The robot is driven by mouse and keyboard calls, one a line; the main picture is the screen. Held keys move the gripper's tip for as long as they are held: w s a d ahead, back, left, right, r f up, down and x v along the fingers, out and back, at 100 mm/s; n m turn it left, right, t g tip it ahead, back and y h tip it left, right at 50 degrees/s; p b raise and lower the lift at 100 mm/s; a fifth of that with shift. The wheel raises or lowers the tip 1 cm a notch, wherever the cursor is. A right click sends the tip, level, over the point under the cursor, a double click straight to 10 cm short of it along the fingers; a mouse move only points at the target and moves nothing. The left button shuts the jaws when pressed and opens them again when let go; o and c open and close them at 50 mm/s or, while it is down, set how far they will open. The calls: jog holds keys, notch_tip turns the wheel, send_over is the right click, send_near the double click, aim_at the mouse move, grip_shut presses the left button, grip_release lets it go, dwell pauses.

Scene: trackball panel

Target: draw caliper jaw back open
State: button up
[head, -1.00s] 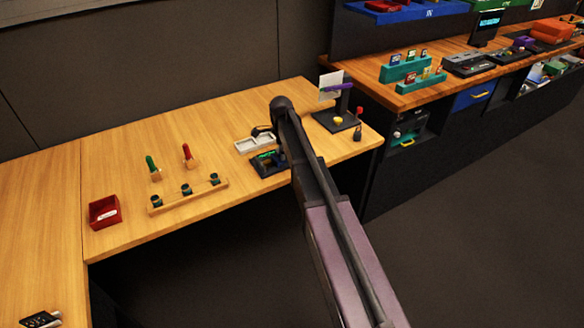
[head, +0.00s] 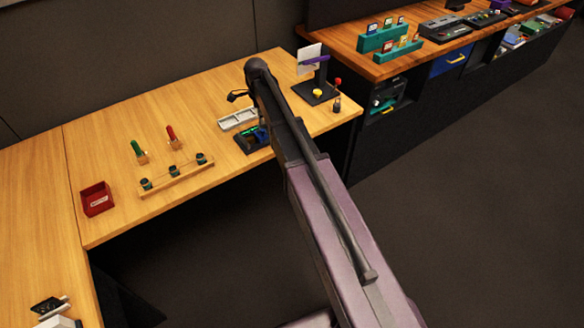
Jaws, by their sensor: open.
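I cannot make out the caliper or its jaw for certain in the head view. A dark device (head: 250,141) with a green patch sits near the table's front edge, partly hidden by my arm. A black and silver item (head: 48,305) lies at the lower left, too small to identify. My gripper (head: 238,96) shows as a small dark shape left of my arm, above the table and just behind a pale tray. It is open, and I see nothing held in it. Most of it is hidden behind my arm.
The pale compartment tray (head: 238,119) lies beside the dark device. A stand with a purple arm (head: 315,88) is at right. A wooden rack (head: 176,177), green and red handled tools (head: 172,137) and a red bin (head: 97,199) are at left. Bare table lies between.

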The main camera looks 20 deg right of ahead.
aim_at(262, 130)
jog(key=shift+r+p, duration=3.6)
jog(key=shift+r, duration=0.35)
jog(key=s+d+f+n+b, duration=0.1)
jog(key=s+f+n+b, duration=0.3)
jog(key=s+n, duration=0.5)
jog(key=s+d+f+n+b, duration=0.2)
jog(key=s+n, duration=0.7)
jog(key=s, duration=1)
jog(key=shift+d+f+n+b, duration=0.2)
jog(key=shift+f+n+b, duration=0.2)
jog(key=shift+f+b, duration=0.7)
